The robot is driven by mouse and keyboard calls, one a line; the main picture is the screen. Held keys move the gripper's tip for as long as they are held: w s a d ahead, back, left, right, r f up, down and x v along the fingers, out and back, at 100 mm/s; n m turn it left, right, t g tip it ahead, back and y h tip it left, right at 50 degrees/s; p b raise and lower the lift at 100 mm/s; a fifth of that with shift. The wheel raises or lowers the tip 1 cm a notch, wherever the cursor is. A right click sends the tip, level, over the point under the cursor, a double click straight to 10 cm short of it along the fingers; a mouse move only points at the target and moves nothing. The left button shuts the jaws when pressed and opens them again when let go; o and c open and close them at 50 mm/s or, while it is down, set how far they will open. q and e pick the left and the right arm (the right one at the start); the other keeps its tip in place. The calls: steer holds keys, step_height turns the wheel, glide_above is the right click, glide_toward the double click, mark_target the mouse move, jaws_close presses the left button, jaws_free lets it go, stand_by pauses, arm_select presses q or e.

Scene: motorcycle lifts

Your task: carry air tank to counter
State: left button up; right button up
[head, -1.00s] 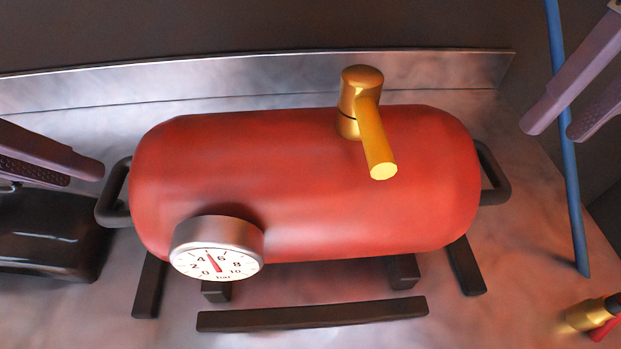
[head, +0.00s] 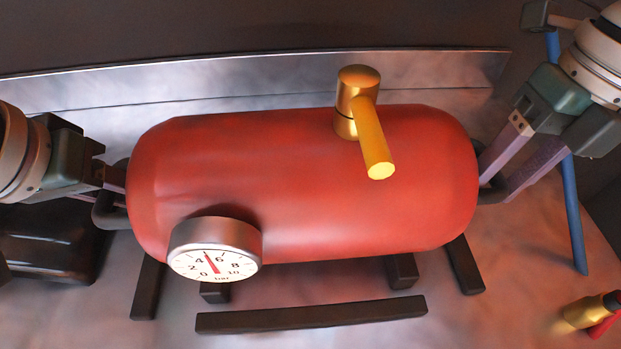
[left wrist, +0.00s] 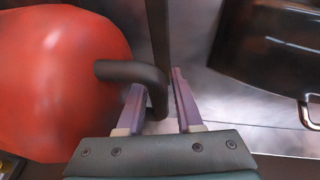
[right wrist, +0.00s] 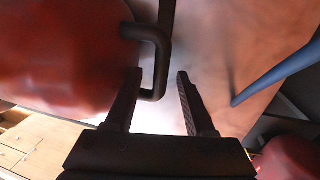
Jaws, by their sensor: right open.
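The red air tank (head: 300,190) lies on its side on a metal surface, with black feet under it. It has a brass valve (head: 358,95) on top and a round gauge (head: 215,262) in front. My left gripper (head: 116,180) is at its left handle (head: 106,212); in the left wrist view the fingers (left wrist: 155,95) are apart with the handle (left wrist: 135,72) between them. My right gripper (head: 487,188) is at the right end; in the right wrist view its open fingers (right wrist: 160,85) stand either side of the right handle (right wrist: 161,50).
A black glossy case (head: 50,240) lies left of the tank, close to my left gripper. A blue rod (head: 573,220) stands at the right. A brass fitting (head: 582,314) lies at the lower right. A raised metal edge (head: 250,77) runs behind the tank.

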arm_select(q)
steer(key=c, duration=0.5)
arm_select(e)
steer(key=c, duration=0.5)
arm_select(q)
jaws_close()
arm_select(e)
jaws_close()
arm_select(q)
steer(key=shift+r, duration=0.1)
arm_select(e)
steer(key=shift+r, duration=0.1)
